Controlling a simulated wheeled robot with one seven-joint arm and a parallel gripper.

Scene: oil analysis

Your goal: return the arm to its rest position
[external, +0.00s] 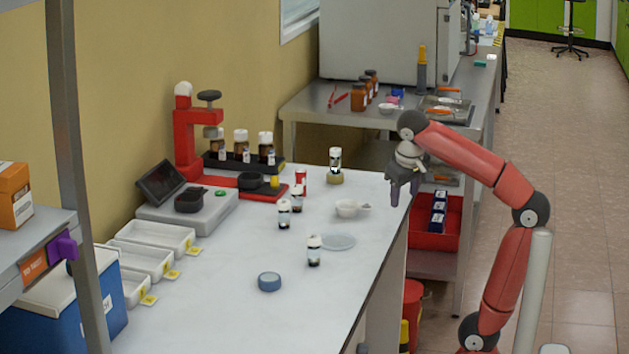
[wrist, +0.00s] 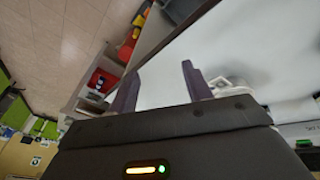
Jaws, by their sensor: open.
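My gripper (external: 402,196) hangs at the end of my red arm, over the right edge of the white-topped bench (external: 215,305) in the external view. Its fingers point down and are apart, with nothing between them. In the wrist view my gripper (wrist: 160,88) also shows two separate, empty fingers, with the bench edge beyond them. The arm is bent, with its elbow out to the right over the aisle.
Several small vials stand on the bench, one (external: 314,250) near its middle. A white dish (external: 347,208) is left of my gripper. A red press (external: 185,140) stands against the wall. A metal table (external: 300,106) with a red bin (external: 432,238) below is behind. The aisle floor (external: 575,200) is clear.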

